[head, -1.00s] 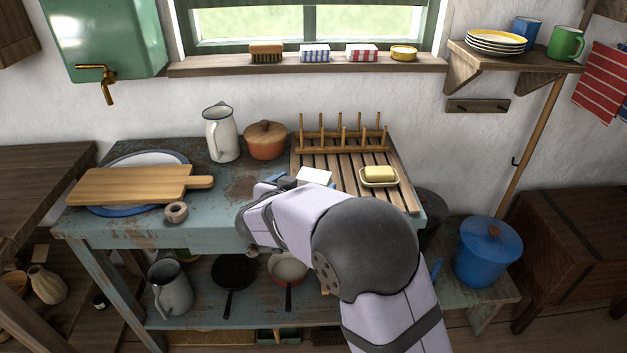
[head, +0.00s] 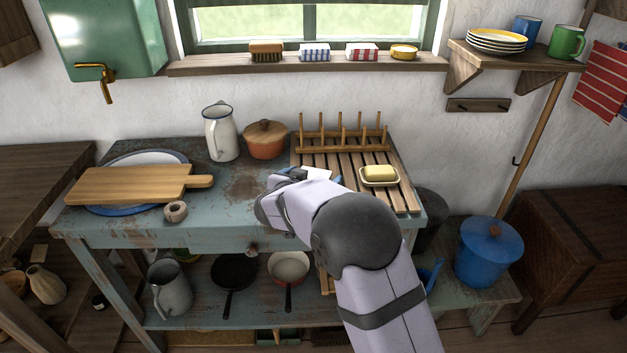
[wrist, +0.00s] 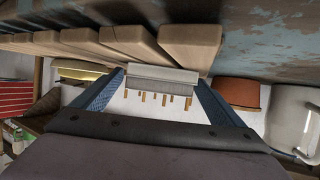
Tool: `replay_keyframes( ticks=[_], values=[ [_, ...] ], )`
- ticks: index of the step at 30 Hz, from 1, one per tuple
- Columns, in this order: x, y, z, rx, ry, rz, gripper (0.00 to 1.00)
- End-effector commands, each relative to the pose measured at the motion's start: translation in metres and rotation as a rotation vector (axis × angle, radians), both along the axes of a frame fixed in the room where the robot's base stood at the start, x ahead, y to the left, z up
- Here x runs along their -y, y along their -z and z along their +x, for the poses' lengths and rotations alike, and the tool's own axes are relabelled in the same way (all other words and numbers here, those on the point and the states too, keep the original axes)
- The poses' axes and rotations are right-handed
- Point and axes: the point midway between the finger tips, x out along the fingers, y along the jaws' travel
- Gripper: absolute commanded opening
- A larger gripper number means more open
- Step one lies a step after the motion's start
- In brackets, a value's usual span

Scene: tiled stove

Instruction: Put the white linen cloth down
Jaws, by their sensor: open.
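The white linen cloth (head: 318,173) shows as a small pale patch at the left part of the slatted wooden drainer, partly hidden by my arm. In the wrist view, which looks upside down, the folded cloth (wrist: 162,86) lies between the two blue fingers of my gripper (wrist: 160,78). The fingers stand apart, one on each side of it, and gaps show beside the cloth. My gripper is open. In the head view its fingertips (head: 298,174) are mostly hidden behind my own wrist. I cannot tell whether the cloth rests fully on the slats.
The drainer (head: 405,195) carries a peg rack (head: 342,148) behind and a butter dish (head: 379,183) at right. An orange pot (head: 265,140) and white jug (head: 221,135) stand to the left. A cutting board (head: 130,185) lies further left. The tabletop before the pot is clear.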

Motion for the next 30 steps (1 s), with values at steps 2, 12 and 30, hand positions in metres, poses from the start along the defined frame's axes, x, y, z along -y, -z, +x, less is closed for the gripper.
replay_keyframes(
  ticks=[2, 12, 30],
  values=[
    [0.001, 0.000, 0.002, 0.001, 0.000, 0.000, 0.92],
    [0.001, 0.000, 0.001, 0.000, 0.000, 0.001, 0.54],
    [0.001, -0.030, 0.002, 0.005, 0.002, 0.003, 0.44]
  ],
)
